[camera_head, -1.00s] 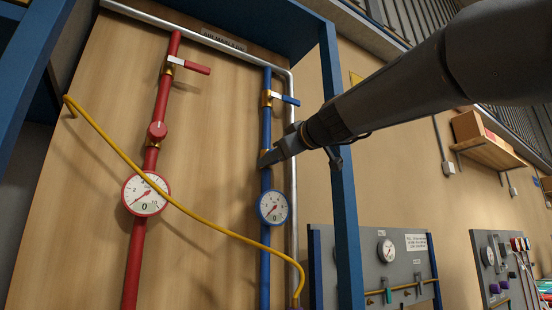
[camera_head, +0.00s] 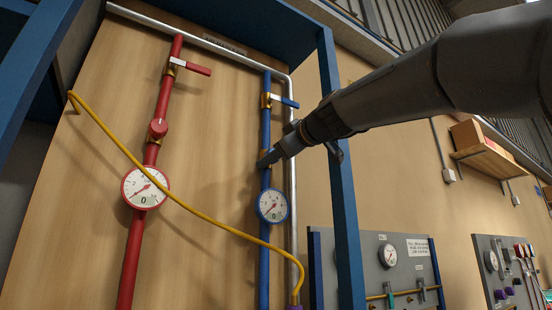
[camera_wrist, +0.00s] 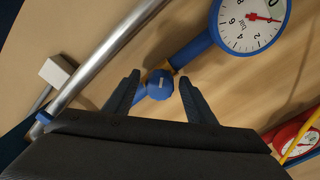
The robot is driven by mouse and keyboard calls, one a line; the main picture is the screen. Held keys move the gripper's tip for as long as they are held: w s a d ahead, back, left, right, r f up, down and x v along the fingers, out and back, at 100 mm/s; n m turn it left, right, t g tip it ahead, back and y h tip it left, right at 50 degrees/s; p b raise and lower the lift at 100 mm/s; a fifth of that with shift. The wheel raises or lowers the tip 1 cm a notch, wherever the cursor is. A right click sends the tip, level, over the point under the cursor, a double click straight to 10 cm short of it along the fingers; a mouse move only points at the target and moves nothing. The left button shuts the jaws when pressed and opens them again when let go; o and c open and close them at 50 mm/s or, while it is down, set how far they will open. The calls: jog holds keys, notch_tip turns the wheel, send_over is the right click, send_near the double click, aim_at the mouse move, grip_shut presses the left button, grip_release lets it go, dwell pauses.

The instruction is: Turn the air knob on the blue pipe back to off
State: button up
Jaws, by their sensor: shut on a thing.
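The blue pipe (camera_head: 265,262) runs up the wooden panel. Its round blue air knob (camera_wrist: 160,85) shows in the wrist view with a pale mark on its face. My gripper (camera_wrist: 160,78) is shut on this knob, one dark finger on either side of it. In the head view my gripper (camera_head: 265,160) is at the blue pipe and hides the knob. Just below on the pipe is a blue-rimmed gauge (camera_head: 272,205); its needle points to the lower left. The gauge (camera_wrist: 249,22) also shows close by in the wrist view.
A blue lever valve (camera_head: 284,101) sits above the knob. A metal pipe (camera_head: 293,200) and a blue post (camera_head: 347,235) stand to the right. To the left, a red pipe (camera_head: 133,255) has a red knob (camera_head: 158,126) and a gauge (camera_head: 145,188). A yellow hose (camera_head: 213,227) crosses in front.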

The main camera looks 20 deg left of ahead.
jog(key=shift+d+r+n+b, duration=0.15)
jog(key=shift+n+b, duration=0.7)
jog(key=shift+n, duration=0.45)
jog(key=shift+o, duration=0.2)
jog(key=shift+s+n+b, duration=0.1)
jog(key=shift+n+b, duration=0.9)
jog(key=shift+r, duration=0.1)
jog(key=shift+n+b, duration=0.5)
jog(key=shift+b, duration=0.1)
jog(key=shift+n+b, duration=0.6)
jog(key=shift+n, duration=0.3)
jog(key=shift+n, duration=0.4)
